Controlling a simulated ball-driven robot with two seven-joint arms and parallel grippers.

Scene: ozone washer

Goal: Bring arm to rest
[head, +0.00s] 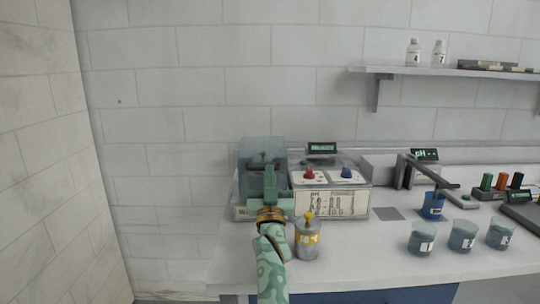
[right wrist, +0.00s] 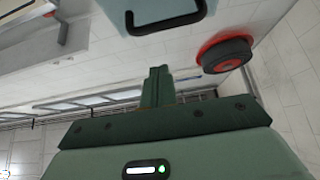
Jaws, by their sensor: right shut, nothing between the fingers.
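My right arm reaches up from the bottom of the head view. Its green gripper (head: 270,173) is in front of the washer, a grey box with a bluish lid (head: 247,152). In the right wrist view the two fingers (right wrist: 158,72) are together with nothing between them. A dark handle (right wrist: 168,28) on a pale bluish panel is above the fingertips there, apart from them in the picture. A red-rimmed black knob (right wrist: 226,55) is to their right. The arm hides part of the washer's front. My left gripper is not in view.
A grey canister with a yellow band (head: 307,240) stands close right of my arm. A control box (head: 330,203) with red and blue knobs is beside the washer. Beakers (head: 463,237) and a blue cup (head: 433,207) stand to the right. A shelf (head: 450,72) holds bottles.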

